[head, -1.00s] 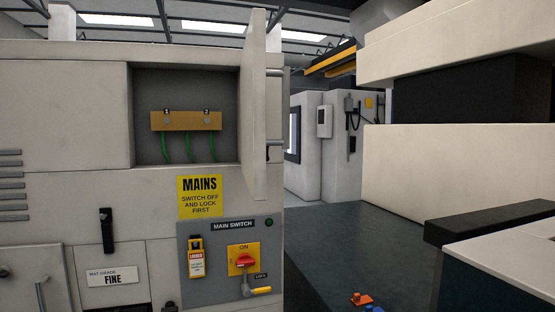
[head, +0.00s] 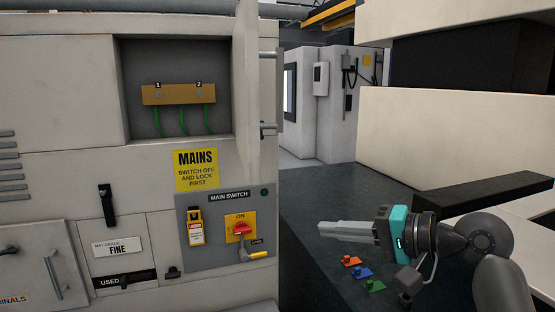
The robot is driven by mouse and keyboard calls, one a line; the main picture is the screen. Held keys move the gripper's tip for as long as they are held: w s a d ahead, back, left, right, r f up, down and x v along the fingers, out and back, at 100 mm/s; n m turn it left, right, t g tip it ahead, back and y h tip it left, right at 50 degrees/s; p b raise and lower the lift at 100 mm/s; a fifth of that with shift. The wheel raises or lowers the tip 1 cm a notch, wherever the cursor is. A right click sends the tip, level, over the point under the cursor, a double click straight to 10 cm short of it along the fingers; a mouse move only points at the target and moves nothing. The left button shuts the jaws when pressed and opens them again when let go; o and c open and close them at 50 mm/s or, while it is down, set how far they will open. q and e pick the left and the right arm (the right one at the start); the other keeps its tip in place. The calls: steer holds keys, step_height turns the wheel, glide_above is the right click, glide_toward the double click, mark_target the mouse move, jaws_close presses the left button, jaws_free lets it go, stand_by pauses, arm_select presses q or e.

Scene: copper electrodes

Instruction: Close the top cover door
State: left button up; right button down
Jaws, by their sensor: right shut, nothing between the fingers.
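The top cover door (head: 247,80) is a pale panel hinged at the right side of an open recess in the cabinet. It stands swung open, seen nearly edge-on, with grey bar handles on its right side. Inside the recess (head: 180,65) is a tan terminal board (head: 179,94) with posts marked 1 and 2 and green wires below. My right gripper (head: 322,229) is shut and empty. It points left, low and to the right of the cabinet, apart from the door. My left gripper is not in view.
Below the recess are a yellow MAINS sign (head: 196,170) and a main switch panel (head: 229,228) with a red knob and a yellow-tipped lever. Orange, blue and green small pieces (head: 362,272) lie below my right gripper.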

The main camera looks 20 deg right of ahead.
step_height(320, 180, up, 11)
steer(key=s+d+m+t+y, duration=0.1)
steer(key=d+t+y, duration=0.1)
steer(key=y, duration=0.1)
steer(key=w+a+p, duration=0.4)
steer(key=w+a, duration=0.3)
steer(key=a, duration=0.3)
steer(key=shift+w+a, duration=0.15)
steer(key=shift+w, duration=0.1)
